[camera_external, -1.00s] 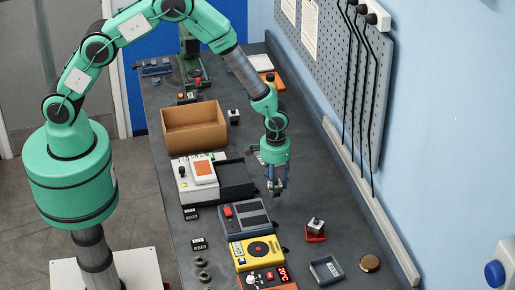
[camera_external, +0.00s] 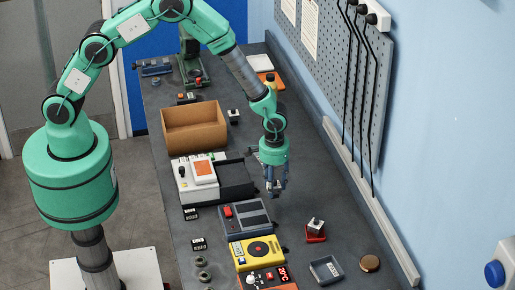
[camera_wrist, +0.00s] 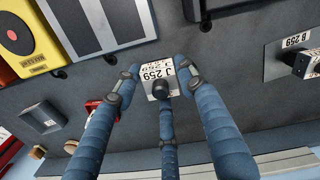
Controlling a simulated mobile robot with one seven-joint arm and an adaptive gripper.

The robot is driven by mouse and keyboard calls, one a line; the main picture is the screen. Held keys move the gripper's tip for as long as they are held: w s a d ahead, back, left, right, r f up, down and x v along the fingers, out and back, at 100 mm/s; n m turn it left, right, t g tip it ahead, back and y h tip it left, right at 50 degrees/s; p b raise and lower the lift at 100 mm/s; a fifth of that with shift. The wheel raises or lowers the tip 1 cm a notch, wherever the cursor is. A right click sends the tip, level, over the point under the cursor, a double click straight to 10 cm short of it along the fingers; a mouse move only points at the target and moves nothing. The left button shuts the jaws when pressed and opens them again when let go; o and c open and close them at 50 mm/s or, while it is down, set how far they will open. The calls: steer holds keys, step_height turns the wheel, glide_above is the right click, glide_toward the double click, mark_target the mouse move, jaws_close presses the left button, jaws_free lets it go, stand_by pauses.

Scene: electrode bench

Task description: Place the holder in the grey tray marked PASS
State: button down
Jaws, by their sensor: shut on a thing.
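My gripper (camera_wrist: 162,85) is shut on a small holder (camera_wrist: 155,73) with a white label that reads J 259, seen in the wrist view. Its blue fingers close around the holder and partly cover it.
A red tray (camera_external: 316,239) bearing a small block stands between my gripper and the grey tray. A round brown disc (camera_external: 370,263) lies right of the grey tray. The yellow device (camera_external: 240,259) is to its left. Another holder, labelled B 259 (camera_wrist: 297,41), shows at right in the wrist view.

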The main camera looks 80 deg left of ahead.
steer(key=s+d+b, duration=0.1)
steer(key=d+b, duration=0.1)
steer(key=d, duration=0.6)
steer(key=s+d+b, duration=0.2)
steer(key=d, duration=0.7)
steer(key=s+d+b, duration=0.2)
steer(key=d, duration=0.7)
steer(key=shift+s+d+r+b, duration=0.2)
steer(key=shift+r+b, duration=0.1)
steer(key=shift+r, duration=0.05)
steer(key=shift+w, duration=0.1)
glide_above(326, 273)
steer(key=shift+f+p, duration=0.4)
steer(key=shift+f, duration=0.35)
steer(key=shift+a+f, duration=0.1)
steer(key=shift+f, duration=1.65)
steer(key=shift+f, duration=0.15)
